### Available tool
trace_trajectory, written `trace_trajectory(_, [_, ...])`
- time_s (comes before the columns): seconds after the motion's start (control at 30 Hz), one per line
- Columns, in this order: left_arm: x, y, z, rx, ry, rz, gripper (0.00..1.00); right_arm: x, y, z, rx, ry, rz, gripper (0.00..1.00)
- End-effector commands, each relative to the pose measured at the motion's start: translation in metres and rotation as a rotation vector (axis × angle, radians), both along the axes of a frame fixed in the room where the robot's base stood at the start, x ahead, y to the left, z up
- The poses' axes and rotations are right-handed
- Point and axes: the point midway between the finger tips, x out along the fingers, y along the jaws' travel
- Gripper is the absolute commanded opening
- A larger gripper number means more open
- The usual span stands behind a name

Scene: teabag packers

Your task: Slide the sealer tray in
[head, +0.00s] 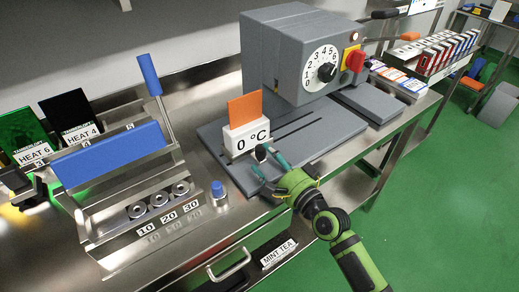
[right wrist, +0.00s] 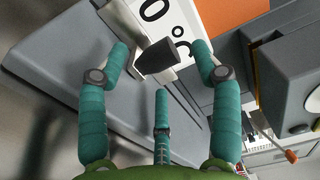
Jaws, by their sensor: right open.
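The sealer (head: 290,50) is a grey box with a white numbered dial, a black knob and a red button. My right gripper (head: 268,160) is open at this knob. In the right wrist view its teal fingers (right wrist: 160,58) stand on either side of the knob, with gaps visible. My left gripper is not in view.
A white "0 °C" block (head: 246,138) with an orange card (head: 244,109) stands close behind the knob. A blue-handled metal rack (head: 110,155) and a small blue-topped weight (head: 219,193) are to the left. Boxes (head: 400,83) lie to the right. Green floor is open at right.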

Motion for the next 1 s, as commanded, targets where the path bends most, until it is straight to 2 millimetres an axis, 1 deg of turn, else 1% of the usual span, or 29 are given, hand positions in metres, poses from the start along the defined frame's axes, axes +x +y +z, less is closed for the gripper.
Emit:
trace_trajectory(0.03, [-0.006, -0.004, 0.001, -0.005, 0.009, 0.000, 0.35, 0.007, 0.005, 0.002, 0.001, -0.001, 0.001, 0.65])
trace_trajectory(0.1, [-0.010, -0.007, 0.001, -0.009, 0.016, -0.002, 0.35, 0.015, 0.011, 0.001, 0.001, -0.001, 0.001, 0.65])
trace_trajectory(0.2, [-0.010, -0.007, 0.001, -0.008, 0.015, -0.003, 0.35, 0.023, 0.017, 0.001, 0.000, 0.000, 0.000, 0.65])
trace_trajectory(0.33, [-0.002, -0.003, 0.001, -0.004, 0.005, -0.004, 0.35, 0.028, 0.020, 0.000, -0.001, 0.001, 0.000, 0.65])
trace_trajectory(0.5, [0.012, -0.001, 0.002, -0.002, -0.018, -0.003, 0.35, 0.028, 0.021, 0.000, 0.000, 0.000, 0.000, 0.65])
trace_trajectory(0.57, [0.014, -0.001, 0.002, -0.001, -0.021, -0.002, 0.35, 0.028, 0.021, 0.000, 0.000, 0.000, 0.000, 0.65])
trace_trajectory(0.67, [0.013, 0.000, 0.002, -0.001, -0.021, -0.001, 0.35, 0.028, 0.021, 0.000, -0.001, 0.001, 0.000, 0.29])
trace_trajectory(0.7, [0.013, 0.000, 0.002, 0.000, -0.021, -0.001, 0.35, 0.028, 0.021, 0.000, -0.001, 0.001, 0.000, 0.13])
trace_trajectory(0.73, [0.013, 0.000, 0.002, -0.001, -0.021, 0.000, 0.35, 0.028, 0.021, 0.000, -0.001, 0.001, 0.001, 0.01])
trace_trajectory(1.0, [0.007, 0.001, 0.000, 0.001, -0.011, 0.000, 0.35, 0.028, 0.019, -0.003, -0.004, 0.005, 0.001, 0.00])
